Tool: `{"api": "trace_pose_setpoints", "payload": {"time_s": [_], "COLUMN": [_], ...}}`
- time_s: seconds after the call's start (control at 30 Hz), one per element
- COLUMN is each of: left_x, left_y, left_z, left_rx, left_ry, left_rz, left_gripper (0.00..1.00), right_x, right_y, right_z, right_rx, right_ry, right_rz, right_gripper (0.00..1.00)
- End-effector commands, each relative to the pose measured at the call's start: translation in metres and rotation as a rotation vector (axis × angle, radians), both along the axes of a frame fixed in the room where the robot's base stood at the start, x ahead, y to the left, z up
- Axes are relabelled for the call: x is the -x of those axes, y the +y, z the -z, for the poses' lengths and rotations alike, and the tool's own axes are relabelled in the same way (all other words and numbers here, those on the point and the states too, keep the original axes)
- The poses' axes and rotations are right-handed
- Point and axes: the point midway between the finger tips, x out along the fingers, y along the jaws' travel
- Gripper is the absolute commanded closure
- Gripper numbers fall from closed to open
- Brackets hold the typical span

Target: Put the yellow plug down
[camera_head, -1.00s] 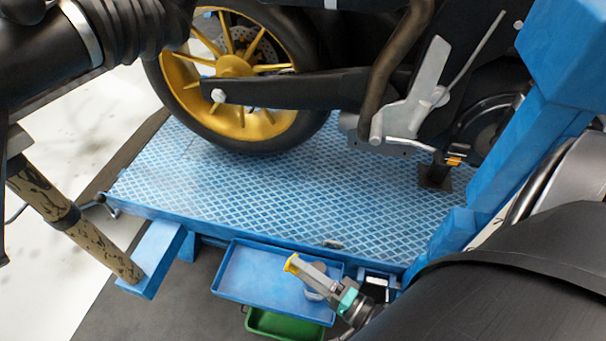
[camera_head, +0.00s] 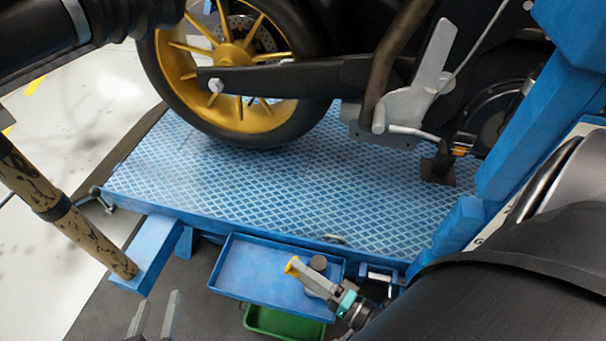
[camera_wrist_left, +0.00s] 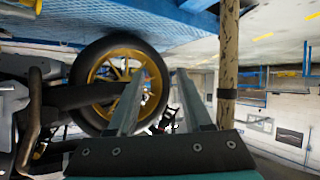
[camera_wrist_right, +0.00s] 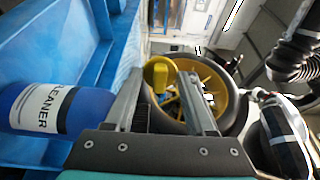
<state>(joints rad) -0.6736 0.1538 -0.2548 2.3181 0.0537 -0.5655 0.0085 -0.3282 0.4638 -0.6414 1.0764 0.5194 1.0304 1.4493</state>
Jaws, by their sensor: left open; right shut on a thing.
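The yellow plug (camera_head: 292,264) is held at the fingertips of my right gripper (camera_head: 297,268), above the blue tray (camera_head: 240,268) at the lift's front edge. In the right wrist view the plug (camera_wrist_right: 160,76) shows between the two fingertips, partly hidden by them. My left gripper (camera_head: 155,303) is open and empty at the bottom of the head view, left of the tray; its spread fingers also show in the left wrist view (camera_wrist_left: 158,85).
A dark-topped round item (camera_head: 318,264) is by my right gripper at the tray. A green tray (camera_head: 275,322) is below. The motorcycle's rear wheel (camera_head: 230,75) stands on the blue lift platform (camera_head: 300,185). A cleaner bottle (camera_wrist_right: 60,108) is at left in the right wrist view.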

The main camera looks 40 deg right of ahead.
Motion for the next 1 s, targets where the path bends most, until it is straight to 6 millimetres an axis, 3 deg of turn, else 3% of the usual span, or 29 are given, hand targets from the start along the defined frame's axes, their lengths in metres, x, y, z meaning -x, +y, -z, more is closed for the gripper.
{"api": "trace_pose_setpoints", "payload": {"time_s": [0.6,1.0], "left_x": [0.007,0.01], "left_y": [-0.029,-0.031], "left_z": [-0.02,-0.028], "left_rx": [0.205,0.244], "left_ry": [-0.325,-0.387], "left_rz": [0.001,-0.005], "left_gripper": [0.5,0.5], "right_x": [0.0,0.0], "right_y": [0.0,0.0], "right_z": [0.032,0.035], "right_rx": [0.001,0.0], "right_ry": [-0.001,-0.001], "right_rz": [0.0,0.0], "right_gripper": [1.0,1.0]}}
